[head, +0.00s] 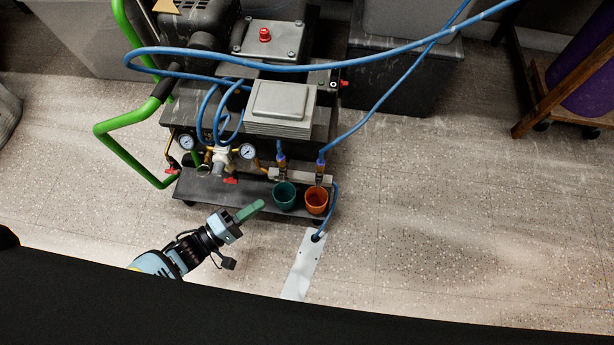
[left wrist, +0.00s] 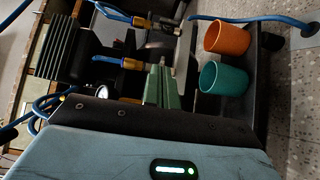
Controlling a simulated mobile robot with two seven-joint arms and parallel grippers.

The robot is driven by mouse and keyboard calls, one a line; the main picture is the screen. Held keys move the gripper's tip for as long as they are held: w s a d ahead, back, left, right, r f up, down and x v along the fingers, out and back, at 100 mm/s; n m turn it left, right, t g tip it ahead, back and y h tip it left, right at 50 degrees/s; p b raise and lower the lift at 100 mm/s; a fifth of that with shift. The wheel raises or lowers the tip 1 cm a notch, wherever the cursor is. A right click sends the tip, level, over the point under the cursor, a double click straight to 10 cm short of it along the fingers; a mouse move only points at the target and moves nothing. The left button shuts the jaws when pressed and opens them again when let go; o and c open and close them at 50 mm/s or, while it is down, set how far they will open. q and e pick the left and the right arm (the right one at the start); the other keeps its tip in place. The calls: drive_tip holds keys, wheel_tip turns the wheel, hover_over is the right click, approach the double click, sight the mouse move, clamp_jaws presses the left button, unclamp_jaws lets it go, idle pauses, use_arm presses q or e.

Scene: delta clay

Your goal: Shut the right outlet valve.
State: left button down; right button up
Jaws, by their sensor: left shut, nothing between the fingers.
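The right outlet (head: 320,166) hangs on its blue hose at the front of the cart's manifold, above the orange cup (head: 316,200). Its brass fitting also shows in the left wrist view (left wrist: 142,21). Its valve handle is too small and dark to read. The left outlet (head: 282,161) is beside it, above the teal cup (head: 284,195). My left gripper (head: 259,205) has green fingers, shut and empty, in front of the cart and left of the teal cup. In the left wrist view its fingers (left wrist: 162,88) point toward the outlets. My right gripper is not in view.
The cart's dark lower shelf (head: 225,192) carries both cups. Round gauges (head: 247,151) and red levers (head: 230,181) sit left of the outlets. A blue hose runs down to a pale floor plate (head: 300,266). The floor to the right (head: 430,220) is clear.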

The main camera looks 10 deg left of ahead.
use_arm(q)
drive_tip(key=b, duration=0.4)
approach(318, 184)
drive_tip(key=w+d, duration=0.2)
drive_tip(key=w, duration=0.3)
drive_tip(key=shift+w+d+f, duration=0.25)
drive_tip(key=shift+d+f, duration=0.05)
drive_tip(key=shift+d, duration=0.5)
